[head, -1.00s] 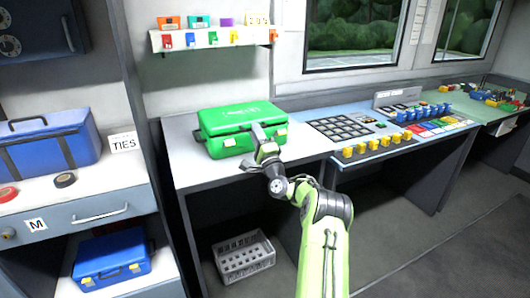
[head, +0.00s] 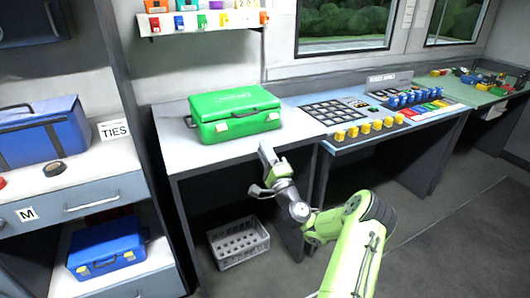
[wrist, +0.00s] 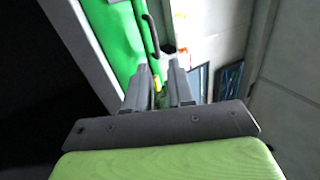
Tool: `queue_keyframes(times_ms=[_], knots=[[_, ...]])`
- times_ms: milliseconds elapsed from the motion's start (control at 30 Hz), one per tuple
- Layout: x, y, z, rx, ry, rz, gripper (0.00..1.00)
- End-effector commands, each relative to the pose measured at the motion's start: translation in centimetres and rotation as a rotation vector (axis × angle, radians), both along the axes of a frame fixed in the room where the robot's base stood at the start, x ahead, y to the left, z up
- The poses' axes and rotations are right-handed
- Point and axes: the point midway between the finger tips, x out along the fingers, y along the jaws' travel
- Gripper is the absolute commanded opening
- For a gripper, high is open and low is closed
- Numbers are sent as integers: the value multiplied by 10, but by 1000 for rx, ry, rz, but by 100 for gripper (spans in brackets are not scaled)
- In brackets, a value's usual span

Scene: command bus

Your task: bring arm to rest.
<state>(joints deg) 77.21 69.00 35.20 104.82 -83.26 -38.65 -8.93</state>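My arm is bent in front of the white desk (head: 178,130), with my gripper (head: 268,152) near the desk's front edge, in front of and apart from the green case (head: 235,114). In the wrist view my gripper (wrist: 157,72) shows two grey fingers with a gap between them and nothing held. The green case also shows beyond the fingers in the wrist view (wrist: 118,42), with its dark handle (wrist: 151,35).
A console with yellow and blue switches (head: 365,127) stands to the right. A grey crate (head: 240,245) is on the floor under the desk. A drawer cabinet with a blue bag (head: 40,137) and blue toolbox (head: 105,247) stands left. Floor at right is clear.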

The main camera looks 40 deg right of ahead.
Motion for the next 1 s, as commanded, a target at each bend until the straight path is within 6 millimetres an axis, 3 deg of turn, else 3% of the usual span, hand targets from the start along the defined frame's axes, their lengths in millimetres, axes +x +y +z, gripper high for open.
queue_keyframes(times_ms=[367,467,567,633,733,800,900,1000], knots=[[1,1,0,-1,1,1,23],[13,22,7,-53,30,54,23],[40,85,19,-204,117,202,23],[55,147,22,-354,206,341,23],[61,236,17,-594,355,538,23],[50,294,8,-781,477,669,23],[18,350,-7,-1028,656,801,23],[-25,380,-14,-1243,835,867,23]])
